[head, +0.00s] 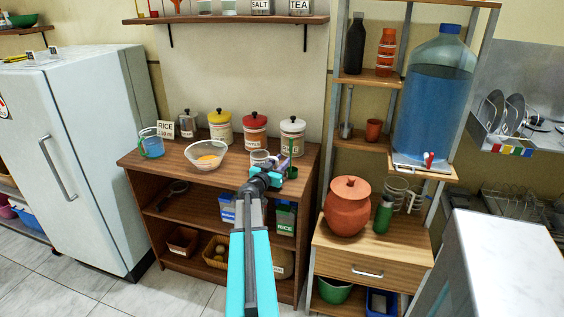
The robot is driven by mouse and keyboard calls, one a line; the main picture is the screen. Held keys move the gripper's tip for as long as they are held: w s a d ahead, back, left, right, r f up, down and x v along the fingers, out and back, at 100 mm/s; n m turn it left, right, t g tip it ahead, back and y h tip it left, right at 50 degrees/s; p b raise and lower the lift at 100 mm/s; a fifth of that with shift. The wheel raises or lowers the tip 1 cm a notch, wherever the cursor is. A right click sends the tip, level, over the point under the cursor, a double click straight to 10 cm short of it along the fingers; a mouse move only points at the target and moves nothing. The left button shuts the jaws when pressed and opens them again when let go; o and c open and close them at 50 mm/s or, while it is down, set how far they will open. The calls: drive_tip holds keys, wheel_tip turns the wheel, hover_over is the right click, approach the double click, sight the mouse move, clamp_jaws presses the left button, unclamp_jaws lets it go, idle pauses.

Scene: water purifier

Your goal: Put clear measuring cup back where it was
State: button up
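A clear cup (259,156) shows on the wooden counter right behind the end of my arm; it looks like a mug or small measuring cup. My gripper (282,166) is at the counter's right side, overlapping this cup in the picture. I cannot tell whether the fingers touch or hold it, or whether they are open. A second clear vessel (152,143) with blue contents and a handle stands at the counter's left end. It could also be a measuring cup; no markings are legible.
A clear bowl (206,155) with something orange inside stands mid-counter (160,170). Right of the counter, a rack holds a large blue water bottle (432,105) and a clay pot (347,208).

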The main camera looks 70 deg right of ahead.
drive_tip(key=shift+a+r, duration=0.1)
drive_tip(key=shift+w+a, duration=0.25)
drive_tip(key=shift+a, duration=1.7)
drive_tip(key=shift+w+a, duration=0.3)
drive_tip(key=shift+a, duration=1.65)
drive_tip(key=shift+w+a, duration=0.25)
drive_tip(key=shift+a, duration=1.7)
drive_tip(key=shift+w, duration=0.1)
